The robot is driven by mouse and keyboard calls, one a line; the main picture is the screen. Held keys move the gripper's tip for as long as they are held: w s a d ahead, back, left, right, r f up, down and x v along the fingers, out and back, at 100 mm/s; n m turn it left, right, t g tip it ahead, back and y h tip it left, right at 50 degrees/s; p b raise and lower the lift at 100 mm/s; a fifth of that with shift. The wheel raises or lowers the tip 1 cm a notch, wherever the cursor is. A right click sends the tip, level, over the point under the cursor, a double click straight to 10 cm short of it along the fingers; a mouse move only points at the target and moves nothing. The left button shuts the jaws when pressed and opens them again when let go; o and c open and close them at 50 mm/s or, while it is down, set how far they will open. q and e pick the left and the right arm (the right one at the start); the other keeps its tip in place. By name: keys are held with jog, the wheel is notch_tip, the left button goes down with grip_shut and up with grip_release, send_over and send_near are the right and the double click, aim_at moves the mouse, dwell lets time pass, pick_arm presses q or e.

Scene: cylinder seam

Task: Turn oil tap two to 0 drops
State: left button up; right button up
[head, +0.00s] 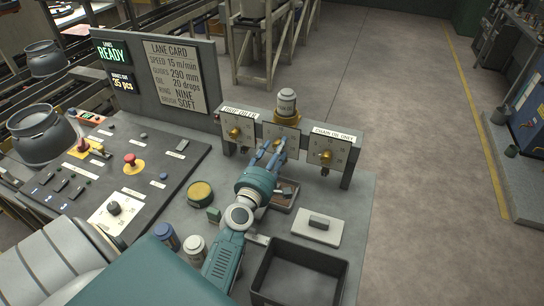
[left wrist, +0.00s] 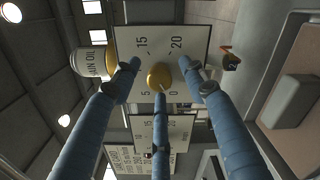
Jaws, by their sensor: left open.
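Three tap panels stand in a row on the back rail of the bench. The middle panel (head: 294,131) has an oil jar (head: 286,103) above it; the jar also shows in the left wrist view (left wrist: 91,62). In the left wrist view the dial plate (left wrist: 195,43) carries 5, 15, 20 and 0, with a round yellow knob (left wrist: 160,75) in its middle. The knob's pointer setting cannot be told. My left gripper (head: 270,150) is open in front of the middle panel, its fingers spread around the knob; contact is unclear. My right gripper is not in view.
The left tap (head: 234,132) and the right tap (head: 326,155), under a "CHAIN OIL ONLY" sign (head: 333,134), flank the middle one. A grey block on a white pad (head: 316,236) and a dark open bin (head: 262,290) are nearby. The lane card (head: 160,50) reads oil 20 drops.

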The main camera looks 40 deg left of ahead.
pick_arm(q)
jog(key=v, duration=1.1)
jog(key=shift+s+d, duration=0.3)
jog(key=shift+s, duration=0.05)
jog(key=shift+w, duration=0.1)
